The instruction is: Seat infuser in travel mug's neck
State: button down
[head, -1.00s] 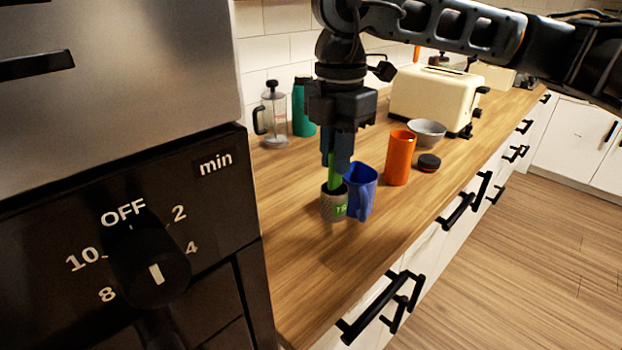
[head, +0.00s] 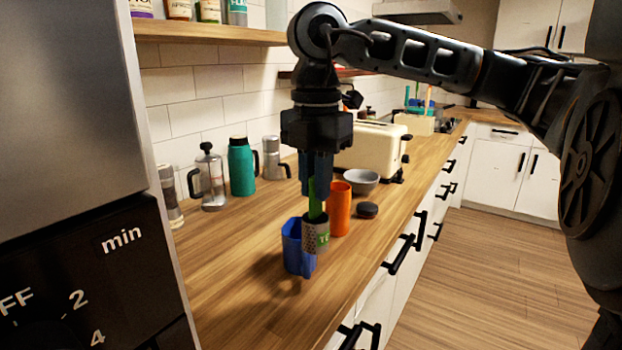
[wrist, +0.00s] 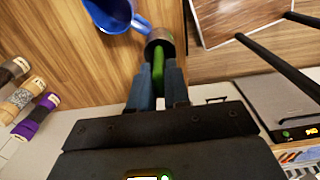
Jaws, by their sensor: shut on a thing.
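My gripper (head: 316,188) points down, shut on the green handle of the infuser (head: 316,236), a grey perforated cylinder with a green label. The infuser hangs roughly upright, apparently above the counter. In the wrist view the infuser (wrist: 160,40) sits beyond the fingertips (wrist: 158,88). An orange open-topped cylinder, seemingly the travel mug (head: 340,212), stands upright behind and right of the infuser, apart from it. A black round lid (head: 367,210) lies right of it. The infuser partly covers a blue mug (head: 291,250) in the head view; contact between them cannot be told.
A grey bowl (head: 362,181) and a cream toaster (head: 365,148) stand farther back. A teal flask (head: 242,168) and a glass press (head: 209,180) stand by the wall. The blue mug (wrist: 112,12) also shows beside the infuser in the wrist view. The front counter is clear.

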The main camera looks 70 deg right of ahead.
aim_at(337, 204)
jog(key=k, duration=1)
